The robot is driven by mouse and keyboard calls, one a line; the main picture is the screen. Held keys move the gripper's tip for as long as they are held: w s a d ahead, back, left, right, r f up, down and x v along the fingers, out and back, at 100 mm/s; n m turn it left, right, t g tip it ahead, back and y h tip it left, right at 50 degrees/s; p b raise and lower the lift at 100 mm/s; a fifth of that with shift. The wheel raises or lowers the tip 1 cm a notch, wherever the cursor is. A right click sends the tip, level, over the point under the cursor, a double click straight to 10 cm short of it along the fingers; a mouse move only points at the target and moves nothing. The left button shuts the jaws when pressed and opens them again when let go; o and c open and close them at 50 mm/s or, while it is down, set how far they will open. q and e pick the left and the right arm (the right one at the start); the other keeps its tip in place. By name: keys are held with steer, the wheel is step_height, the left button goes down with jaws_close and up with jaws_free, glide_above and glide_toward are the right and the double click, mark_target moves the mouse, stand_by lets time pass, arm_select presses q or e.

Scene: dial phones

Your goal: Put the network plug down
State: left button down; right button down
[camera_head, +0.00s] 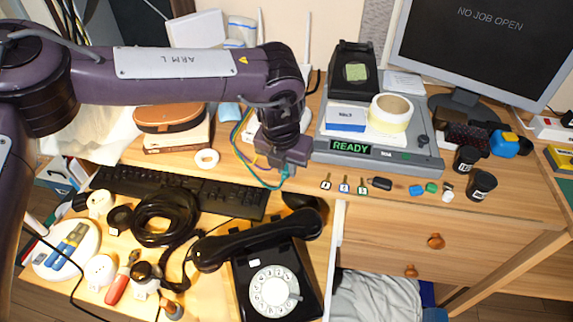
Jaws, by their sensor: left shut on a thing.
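My left gripper (286,170) points down over the desk, behind the black dial phone (272,278) and beside the grey scale. It is shut on the network plug, which is mostly hidden between the fingers. A teal network cable (262,184) loops from the fingertips down and back up to the left, behind my arm. Whether the plug touches the desk I cannot tell. My right gripper is not in view.
A black keyboard (180,190) lies left of the gripper. The grey scale (405,156) reading READY stands to the right, with small keys (344,185) in front. A black mouse (300,200) is close by. White router antennas (307,45) rise behind.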

arm_select(q)
steer(key=shift+f, duration=0.15)
steer(key=c, duration=1.4)
jaws_free()
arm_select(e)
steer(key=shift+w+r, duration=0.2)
arm_select(q)
steer(key=shift+r, duration=0.45)
steer(key=v, duration=1.1)
steer(key=shift+r, duration=0.25)
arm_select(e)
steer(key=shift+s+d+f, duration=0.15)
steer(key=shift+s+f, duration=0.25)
